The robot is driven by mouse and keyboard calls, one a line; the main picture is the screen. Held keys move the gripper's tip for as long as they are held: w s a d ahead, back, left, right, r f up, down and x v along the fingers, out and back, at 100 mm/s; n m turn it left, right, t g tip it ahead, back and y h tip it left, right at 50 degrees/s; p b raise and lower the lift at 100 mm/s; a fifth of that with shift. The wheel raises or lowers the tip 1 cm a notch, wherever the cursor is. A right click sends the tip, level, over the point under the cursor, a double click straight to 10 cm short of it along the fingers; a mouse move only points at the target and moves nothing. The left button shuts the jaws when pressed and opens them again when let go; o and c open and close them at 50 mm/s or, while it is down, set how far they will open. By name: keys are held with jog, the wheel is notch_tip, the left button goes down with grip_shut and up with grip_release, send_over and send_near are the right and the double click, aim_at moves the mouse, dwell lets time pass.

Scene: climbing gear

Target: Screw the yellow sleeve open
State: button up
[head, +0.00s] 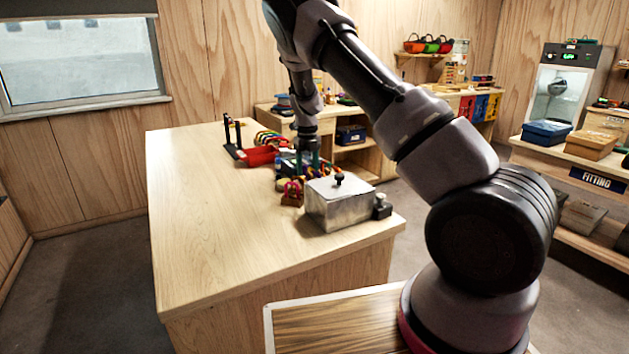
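My gripper (307,160) points down over a cluster of small colourful gear on the wooden workbench (205,210). Its teal fingertips are down among these items, behind the metal box. They are too small to tell whether they are apart or closed on something. Small yellow and red bits show close to the fingers, but I cannot make out which one is the yellow sleeve or whether it is touched.
A metal box (338,208) with a black knob stands just in front of the gripper. A red tray (262,155) and a black stand (231,140) are further back. The bench's left and front parts are clear. Shelves with blue box (546,132) stand right.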

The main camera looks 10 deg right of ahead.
jog(key=shift+r, duration=1.15)
jog(key=shift+w+d, duration=0.25)
jog(key=shift+d, duration=0.45)
jog(key=shift+f, duration=0.15)
jog(key=shift+f, duration=1.25)
jog(key=shift+s+a, duration=0.3)
jog(key=shift+a, duration=0.4)
